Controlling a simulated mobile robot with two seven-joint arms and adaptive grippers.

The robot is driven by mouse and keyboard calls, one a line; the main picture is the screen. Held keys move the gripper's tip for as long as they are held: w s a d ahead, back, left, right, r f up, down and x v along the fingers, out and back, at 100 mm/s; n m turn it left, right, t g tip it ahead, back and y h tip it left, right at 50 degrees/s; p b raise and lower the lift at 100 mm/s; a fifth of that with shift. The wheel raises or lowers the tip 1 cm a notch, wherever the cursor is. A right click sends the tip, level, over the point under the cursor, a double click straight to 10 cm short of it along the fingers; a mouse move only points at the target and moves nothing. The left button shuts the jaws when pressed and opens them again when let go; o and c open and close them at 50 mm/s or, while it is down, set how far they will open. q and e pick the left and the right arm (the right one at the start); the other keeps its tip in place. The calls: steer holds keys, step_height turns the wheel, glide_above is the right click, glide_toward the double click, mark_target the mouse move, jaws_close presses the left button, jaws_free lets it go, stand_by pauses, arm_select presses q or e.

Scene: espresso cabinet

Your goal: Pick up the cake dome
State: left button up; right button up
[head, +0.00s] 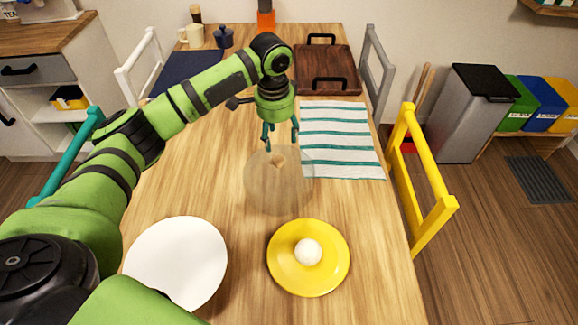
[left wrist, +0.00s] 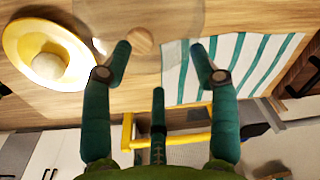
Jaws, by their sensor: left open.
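The cake dome (head: 270,192) is see-through, with a small wooden knob (head: 278,161) on top. It stands on the wooden table, behind the yellow plate and beside the striped cloth. My left gripper (head: 281,143) is open and empty, pointing down just above and behind the knob in the head view. In the left wrist view the knob (left wrist: 140,42) shows between the open fingertips (left wrist: 160,48); I cannot tell whether they touch it. The dome's clear outline (left wrist: 175,15) is faint there. My right gripper is not in view.
A yellow plate (head: 284,277) with a white ball and an empty white plate (head: 165,262) are at the near side. The striped cloth (head: 340,130) and a brown tray (head: 335,70) lie farther back. A yellow chair (head: 430,185) is on the right.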

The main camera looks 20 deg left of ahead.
mark_target(278, 158)
arm_select(q)
steer(key=shift+s+d+g, duration=0.1)
steer(key=shift+s+g, duration=0.2)
steer(key=shift+s, duration=0.25)
steer(key=shift+s+f, duration=0.15)
steer(key=shift+f, duration=0.2)
steer(key=f, duration=0.1)
steer(key=f+p, duration=0.1)
steer(key=f, duration=0.3)
steer(key=shift+s+d+f+p, duration=0.15)
steer(key=shift+s+d+p, duration=0.1)
steer(key=shift+d+p, duration=0.1)
steer(key=shift+f, duration=0.55)
jaws_close()
